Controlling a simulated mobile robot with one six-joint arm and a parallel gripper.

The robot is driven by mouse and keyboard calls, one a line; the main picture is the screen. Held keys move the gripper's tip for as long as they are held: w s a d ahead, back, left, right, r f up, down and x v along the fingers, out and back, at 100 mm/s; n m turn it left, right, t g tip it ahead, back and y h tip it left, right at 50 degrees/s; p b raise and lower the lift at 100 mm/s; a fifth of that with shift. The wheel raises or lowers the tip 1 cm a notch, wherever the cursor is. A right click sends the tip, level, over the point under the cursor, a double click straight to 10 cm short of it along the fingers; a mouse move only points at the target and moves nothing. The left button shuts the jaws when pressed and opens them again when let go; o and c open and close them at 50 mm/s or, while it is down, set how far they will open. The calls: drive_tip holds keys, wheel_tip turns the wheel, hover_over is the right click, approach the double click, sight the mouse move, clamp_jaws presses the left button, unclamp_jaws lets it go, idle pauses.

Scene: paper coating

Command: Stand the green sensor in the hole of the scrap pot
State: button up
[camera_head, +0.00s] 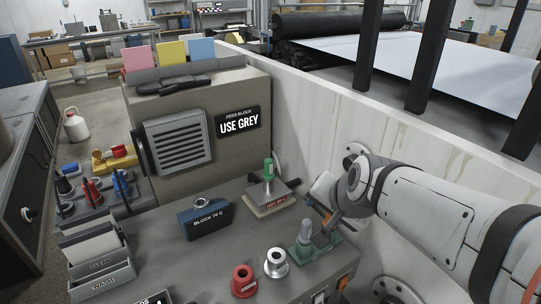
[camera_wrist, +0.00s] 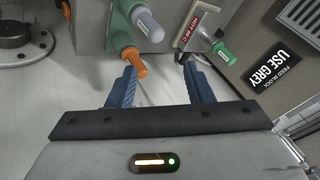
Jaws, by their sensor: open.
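A green cylinder that looks like the green sensor (camera_head: 268,168) stands upright on the block labelled HOT (camera_head: 270,201). It also shows in the wrist view (camera_wrist: 222,52), beyond the right finger. A red pot (camera_head: 243,281) and a pale metal pot (camera_head: 276,262) stand at the table's front. Their labels are too small to read, so I cannot tell which is the scrap pot. My gripper (camera_wrist: 158,72) is open, with nothing between its blue fingers. It is right of the green cylinder in the head view, apart from it.
A green fixture (camera_head: 305,252) with a grey cylinder (camera_wrist: 148,24) and an orange piece (camera_wrist: 135,62) is close to my left finger. A blue block (camera_head: 206,220), the feed block (camera_head: 200,120) and the pale wall (camera_head: 340,130) bound the work area.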

drive_tip(key=w+a+f+m+t+y+b, duration=0.1)
drive_tip(key=w+a+f+m+t+b, duration=0.2)
drive_tip(key=w+a+m+b, duration=0.3)
drive_tip(key=m+t+b, duration=0.3)
drive_tip(key=m+b, duration=0.1)
drive_tip(key=m, duration=0.4)
approach(268, 167)
wheel_tip(268, 167, down, 4)
drive_tip(key=w+a+m+t+h+b, duration=0.1)
drive_tip(key=m+t+h+b, duration=0.2)
drive_tip(key=m, duration=0.5)
drive_tip(key=w+a+m+t+h+b, duration=0.1)
drive_tip(key=w+a+m+t+b, duration=0.1)
drive_tip(key=m+b, duration=0.45)
drive_tip(key=shift+m, duration=0.95)
drive_tip(key=w, duration=0.2)
drive_tip(key=w+p, duration=0.1)
drive_tip(key=w, duration=0.1)
drive_tip(key=w+d, duration=0.1)
drive_tip(key=w, duration=0.2)
drive_tip(key=shift+r, duration=0.1)
clamp_jaws()
